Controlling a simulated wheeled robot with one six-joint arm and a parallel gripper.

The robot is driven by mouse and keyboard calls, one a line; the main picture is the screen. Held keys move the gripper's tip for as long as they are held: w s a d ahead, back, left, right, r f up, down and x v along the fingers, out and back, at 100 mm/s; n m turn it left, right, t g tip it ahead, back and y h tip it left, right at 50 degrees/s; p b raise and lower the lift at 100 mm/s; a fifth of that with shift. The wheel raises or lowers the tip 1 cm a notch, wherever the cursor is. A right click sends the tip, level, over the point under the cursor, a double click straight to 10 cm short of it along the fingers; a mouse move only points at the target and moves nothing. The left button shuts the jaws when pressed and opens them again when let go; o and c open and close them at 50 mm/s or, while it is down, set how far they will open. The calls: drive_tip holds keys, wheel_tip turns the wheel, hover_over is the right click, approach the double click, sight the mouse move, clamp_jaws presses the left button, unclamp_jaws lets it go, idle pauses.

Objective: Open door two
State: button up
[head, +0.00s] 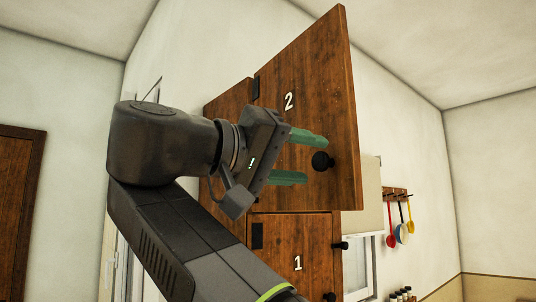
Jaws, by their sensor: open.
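My gripper (315,159) is in front of the door, with two green fingers spread apart. I cannot tell whether a finger touches the door or knob. My gripper holds nothing that I can see.
Door one (300,235), with a white "1" and black knob (340,245), is below and looks shut. A rack of hanging utensils (397,193) is on the right wall, with small jars (400,295) under it. A brown door (15,210) is at far left.

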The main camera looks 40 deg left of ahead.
drive_tip(key=b+v, duration=0.4)
drive_tip(key=v, duration=0.8)
drive_tip(key=shift+w, duration=0.2)
idle(0.4)
drive_tip(key=shift+p+x, duration=2.1)
drive_tip(key=shift+x, duration=4.35)
drive_tip(key=shift+s, duration=0.1)
